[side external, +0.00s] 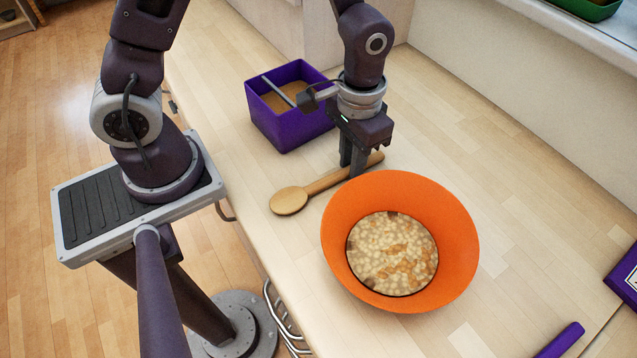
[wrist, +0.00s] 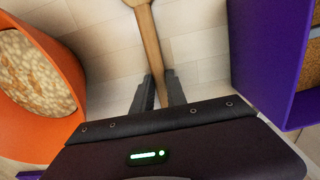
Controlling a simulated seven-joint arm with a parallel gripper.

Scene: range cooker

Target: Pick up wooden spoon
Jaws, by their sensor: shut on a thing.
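The wooden spoon (side external: 289,200) lies on the wooden counter in the side external view, its bowl to the left and its handle running up to the right. My gripper (side external: 352,168) points down over the handle, between the purple box and the orange bowl. In the wrist view, the spoon's handle (wrist: 151,45) runs down between the two dark fingers of my gripper (wrist: 159,92). The fingers are shut on the handle.
An orange bowl (side external: 455,230) with pale beans stands close to the right of the spoon. A purple box (side external: 290,133) with brown contents and a light stick stands behind. Purple items (side external: 562,340) lie at the front right.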

